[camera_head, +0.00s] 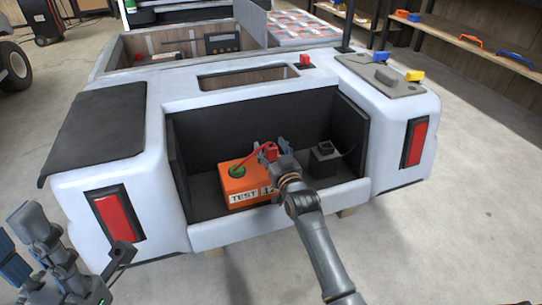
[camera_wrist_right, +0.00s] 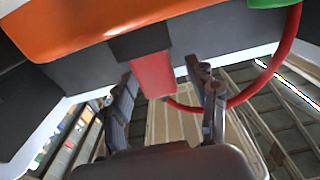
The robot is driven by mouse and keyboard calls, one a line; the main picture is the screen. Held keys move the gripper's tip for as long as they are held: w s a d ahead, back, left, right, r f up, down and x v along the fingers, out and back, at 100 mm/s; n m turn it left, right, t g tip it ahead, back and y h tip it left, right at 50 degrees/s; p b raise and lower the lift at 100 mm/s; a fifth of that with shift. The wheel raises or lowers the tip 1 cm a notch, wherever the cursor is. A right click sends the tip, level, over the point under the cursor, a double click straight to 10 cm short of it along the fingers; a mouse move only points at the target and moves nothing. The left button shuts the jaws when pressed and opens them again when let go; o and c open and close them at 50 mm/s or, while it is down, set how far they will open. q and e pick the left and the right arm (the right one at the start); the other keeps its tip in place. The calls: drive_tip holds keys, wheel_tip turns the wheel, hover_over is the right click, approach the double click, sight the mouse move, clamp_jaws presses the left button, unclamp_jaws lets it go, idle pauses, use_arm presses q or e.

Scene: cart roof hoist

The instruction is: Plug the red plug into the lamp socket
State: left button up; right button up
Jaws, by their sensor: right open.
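The red plug (camera_head: 271,152) is at the right end of the orange test box (camera_head: 238,184), in the cart's rear bay. In the right wrist view the red plug (camera_wrist_right: 153,74) meets a dark block by the orange box; whether it is seated there I cannot tell. My right gripper (camera_head: 268,151) is open, with its fingers (camera_wrist_right: 168,98) on either side of the plug; contact is unclear. A black box with a cable, seemingly the lamp socket (camera_head: 324,160), stands to the right of the gripper. My left gripper (camera_head: 28,232) is at the lower left, away from the cart.
A red cable (camera_head: 256,156) runs from the green cap (camera_head: 236,171) to the plug and loops beside my right fingers in the wrist view. The bay's dark side walls (camera_head: 350,130) and white front sill (camera_head: 290,222) bound the space. Floor to the right is clear.

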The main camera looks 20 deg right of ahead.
clamp_jaws()
drive_tip(key=shift+r, duration=0.1)
